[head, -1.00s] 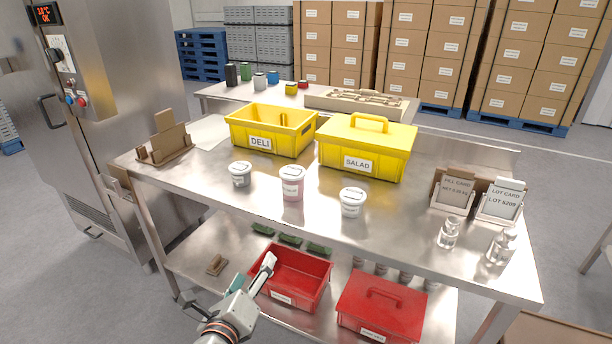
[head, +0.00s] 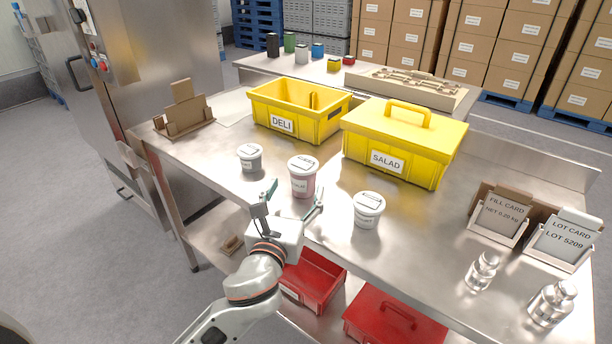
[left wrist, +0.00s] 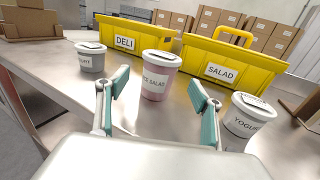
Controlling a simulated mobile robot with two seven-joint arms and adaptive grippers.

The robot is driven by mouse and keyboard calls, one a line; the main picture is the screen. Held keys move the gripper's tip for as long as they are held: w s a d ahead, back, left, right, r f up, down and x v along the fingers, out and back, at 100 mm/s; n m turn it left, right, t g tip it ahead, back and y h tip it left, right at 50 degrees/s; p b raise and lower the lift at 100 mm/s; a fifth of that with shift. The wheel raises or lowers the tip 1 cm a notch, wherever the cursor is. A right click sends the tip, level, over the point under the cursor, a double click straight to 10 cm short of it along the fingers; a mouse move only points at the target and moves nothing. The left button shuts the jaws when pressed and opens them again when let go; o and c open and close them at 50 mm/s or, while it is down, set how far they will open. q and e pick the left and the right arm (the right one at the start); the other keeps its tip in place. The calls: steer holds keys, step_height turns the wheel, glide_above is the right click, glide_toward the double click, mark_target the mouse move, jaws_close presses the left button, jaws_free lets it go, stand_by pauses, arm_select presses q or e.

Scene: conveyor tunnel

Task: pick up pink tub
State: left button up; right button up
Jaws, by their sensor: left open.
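The pink tub (head: 302,178) stands upright on the steel table, with a white lid and a label. It also shows in the left wrist view (left wrist: 156,78), ahead of and between the fingers. My left gripper (head: 291,203) is open and empty at the table's front edge, just short of the tub and apart from it. In the left wrist view its two teal-padded fingers (left wrist: 160,98) are spread wide. My right gripper is not in view.
A grey tub (head: 250,158) stands left of the pink one and a white yogurt tub (head: 368,210) right. Behind are the yellow DELI bin (head: 283,125) and lidded SALAD bin (head: 387,163). Red bins (head: 330,285) sit on the lower shelf.

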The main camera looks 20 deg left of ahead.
mark_target(299, 179)
arm_select(q)
steer(key=shift+w, duration=0.5)
steer(key=w, duration=0.4)
steer(key=shift+w+a+r+b, duration=0.15)
steer(key=shift+b, duration=0.25)
steer(key=shift+w, duration=0.25)
steer(key=shift+r, duration=0.1)
steer(key=c, duration=1.4)
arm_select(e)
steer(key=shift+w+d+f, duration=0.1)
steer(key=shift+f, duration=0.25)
arm_select(q)
step_height(299, 179, up, 7)
steer(key=p, duration=0.2)
steer(key=shift+p, duration=0.35)
steer(key=shift+r+p, duration=2.1)
steer(key=shift+r, duration=4.45)
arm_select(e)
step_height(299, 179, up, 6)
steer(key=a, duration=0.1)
